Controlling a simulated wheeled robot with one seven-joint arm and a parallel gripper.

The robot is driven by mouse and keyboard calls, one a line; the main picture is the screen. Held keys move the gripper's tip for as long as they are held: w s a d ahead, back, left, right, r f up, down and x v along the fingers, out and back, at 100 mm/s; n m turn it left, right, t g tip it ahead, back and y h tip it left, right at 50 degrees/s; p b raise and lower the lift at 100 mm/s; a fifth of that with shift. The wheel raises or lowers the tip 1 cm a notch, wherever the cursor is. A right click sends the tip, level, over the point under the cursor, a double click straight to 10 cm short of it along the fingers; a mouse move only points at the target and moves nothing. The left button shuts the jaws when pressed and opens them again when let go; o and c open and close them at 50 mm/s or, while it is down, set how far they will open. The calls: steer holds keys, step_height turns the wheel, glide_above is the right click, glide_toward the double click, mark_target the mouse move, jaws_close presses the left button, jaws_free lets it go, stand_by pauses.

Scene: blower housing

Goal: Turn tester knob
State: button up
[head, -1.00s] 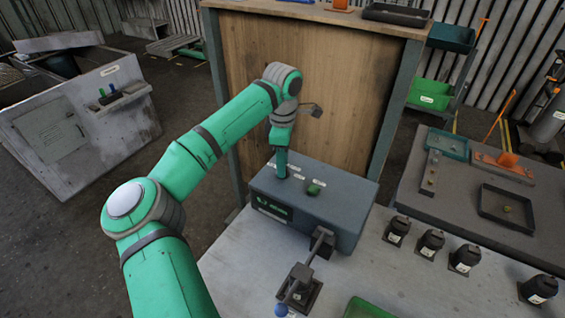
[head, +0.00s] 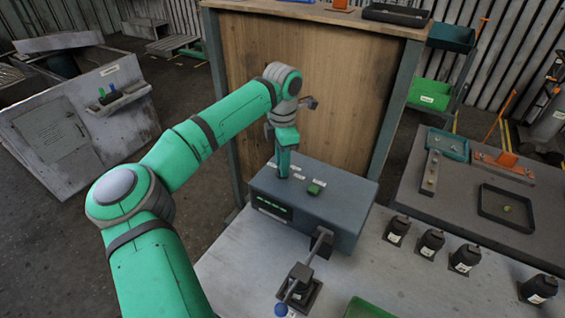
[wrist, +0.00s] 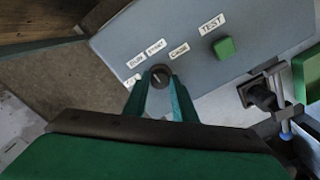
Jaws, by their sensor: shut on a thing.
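The tester (head: 335,212) is a dark grey box on the bench, with a lit green display (head: 272,207) on its front. Its round black knob (wrist: 160,75) has a pale pointer line and small white labels around it. The pointer's exact label is too small to tell. My gripper (wrist: 161,80) is shut on the knob, with one green finger on each side. In the head view my gripper (head: 283,175) points down at the tester's top and hides the knob. A green button (wrist: 224,48) beside a TEST label sits to the right of the knob.
A lever clamp (head: 303,275) stands at the tester's front. Several black bottle-like parts (head: 430,242) stand in a row on the right. A wooden panel (head: 320,95) rises behind the tester. A green tray (head: 368,308) is at the bottom edge.

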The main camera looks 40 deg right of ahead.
steer(key=n, duration=0.6)
steer(key=shift+r, duration=0.1)
steer(key=n, duration=0.6)
steer(key=shift+n, duration=0.3)
stand_by(0.3)
steer(key=o, duration=1)
steer(key=shift+o, duration=0.2)
step_height(320, 180, up, 11)
